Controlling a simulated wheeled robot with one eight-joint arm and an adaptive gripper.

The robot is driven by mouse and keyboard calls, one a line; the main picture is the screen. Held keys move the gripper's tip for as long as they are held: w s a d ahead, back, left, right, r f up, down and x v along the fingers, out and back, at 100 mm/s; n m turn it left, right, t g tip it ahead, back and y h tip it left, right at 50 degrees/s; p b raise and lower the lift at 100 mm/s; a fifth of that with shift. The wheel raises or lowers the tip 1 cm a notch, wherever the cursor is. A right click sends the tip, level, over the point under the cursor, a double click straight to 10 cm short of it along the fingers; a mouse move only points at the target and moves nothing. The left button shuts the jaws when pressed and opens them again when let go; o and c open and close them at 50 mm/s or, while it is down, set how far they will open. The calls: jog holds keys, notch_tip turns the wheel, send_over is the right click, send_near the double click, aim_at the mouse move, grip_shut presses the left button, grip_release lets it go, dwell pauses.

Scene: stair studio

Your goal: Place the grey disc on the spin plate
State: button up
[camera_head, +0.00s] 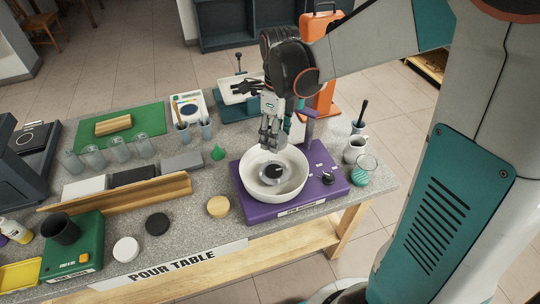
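The purple spin machine (262,208) stands at the right of the pour table. It carries a round white bowl (300,190). Inside the bowl lies a grey round piece (283,182) with a dark middle. I cannot tell whether the grey is the disc, the spin plate or both. My gripper (270,146) points down over the back part of the bowl, with its fingertips near the bowl's back inner wall. Its fingers look close together, but I cannot tell whether they are shut or hold anything. No grey disc shows clearly apart from the bowl.
A white disc (126,249), a black disc (157,223) and a tan disc (218,206) lie along the front. A white jug (354,149) stands right of the machine.

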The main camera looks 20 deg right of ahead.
aim_at(275, 171)
notch_tip(275, 171, down, 13)
jog(key=b, duration=0.3)
jog(key=shift+r, duration=0.2)
jog(key=shift+b, duration=0.3)
jog(key=shift+f, duration=0.2)
jog(key=o, duration=1)
jog(key=shift+c, duration=0.2)
jog(key=shift+o, duration=0.3)
jog(key=shift+r, duration=0.2)
